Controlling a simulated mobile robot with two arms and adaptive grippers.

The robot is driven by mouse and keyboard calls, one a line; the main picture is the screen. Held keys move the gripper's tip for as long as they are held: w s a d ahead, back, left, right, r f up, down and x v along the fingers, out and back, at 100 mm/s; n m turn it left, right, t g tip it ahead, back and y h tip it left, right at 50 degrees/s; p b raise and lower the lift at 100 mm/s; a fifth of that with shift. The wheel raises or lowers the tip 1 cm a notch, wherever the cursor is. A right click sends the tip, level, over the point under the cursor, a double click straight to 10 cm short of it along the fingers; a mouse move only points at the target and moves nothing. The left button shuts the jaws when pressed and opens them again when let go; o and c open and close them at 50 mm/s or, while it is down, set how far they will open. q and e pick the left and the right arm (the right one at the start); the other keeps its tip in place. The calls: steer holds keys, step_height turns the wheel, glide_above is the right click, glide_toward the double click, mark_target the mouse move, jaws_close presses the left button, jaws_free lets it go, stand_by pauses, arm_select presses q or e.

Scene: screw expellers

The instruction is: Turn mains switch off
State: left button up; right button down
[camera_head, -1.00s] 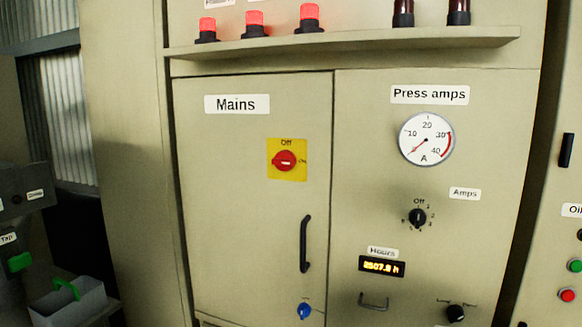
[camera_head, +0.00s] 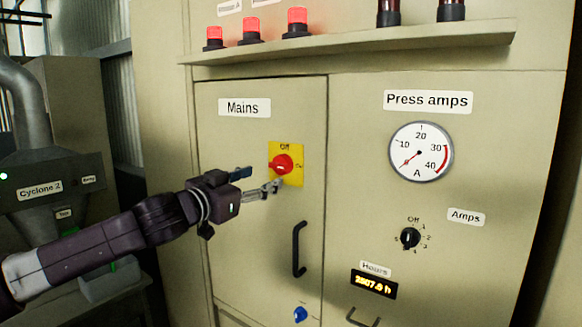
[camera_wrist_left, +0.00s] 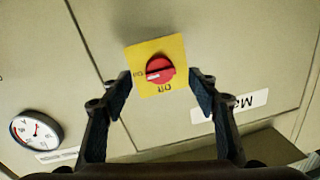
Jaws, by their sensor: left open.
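The mains switch is a red rotary knob (camera_head: 281,165) on a yellow plate (camera_head: 297,179) on the cabinet door under the "Mains" label. "Off" is printed above the knob and "On" beside it. The wrist view is upside down: there the knob (camera_wrist_left: 160,69) has its white mark towards the "On" print. My left gripper (camera_head: 262,180) is in front of the door, just left of and slightly below the knob in the head view. In the wrist view its open fingers (camera_wrist_left: 160,98) are spread either side of the plate, with nothing between them held. My right gripper is not in view.
A black door handle (camera_head: 299,249) and a blue knob (camera_head: 300,314) are below the switch. A shelf with red lamps (camera_head: 297,22) juts out above. The Press amps gauge (camera_head: 421,151) and Amps selector (camera_head: 410,238) are to the right. The Cyclone 2 unit (camera_head: 50,185) stands left.

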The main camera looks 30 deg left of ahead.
mark_target(276, 169)
arm_select(q)
steer(key=w+p, duration=0.1)
steer(key=p, duration=0.1)
steer(key=w+r+p, duration=0.1)
steer(key=w, duration=0.1)
steer(key=w+p, duration=0.2)
steer(key=shift+w+d+r+p, duration=0.1)
steer(key=shift+d+r+p, duration=0.15)
steer(key=shift+p, duration=0.1)
steer(key=shift+w+a+f+p, duration=0.15)
steer(key=shift+w+p, duration=0.1)
steer(key=shift+w, duration=0.2)
steer(key=shift+w+f+p, duration=0.1)
steer(key=shift+w+p, duration=0.1)
steer(key=shift+w, duration=0.25)
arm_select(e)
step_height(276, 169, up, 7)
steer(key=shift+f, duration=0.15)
arm_select(q)
steer(key=shift+c, duration=0.3)
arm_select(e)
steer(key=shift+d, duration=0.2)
arm_select(q)
jaws_close()
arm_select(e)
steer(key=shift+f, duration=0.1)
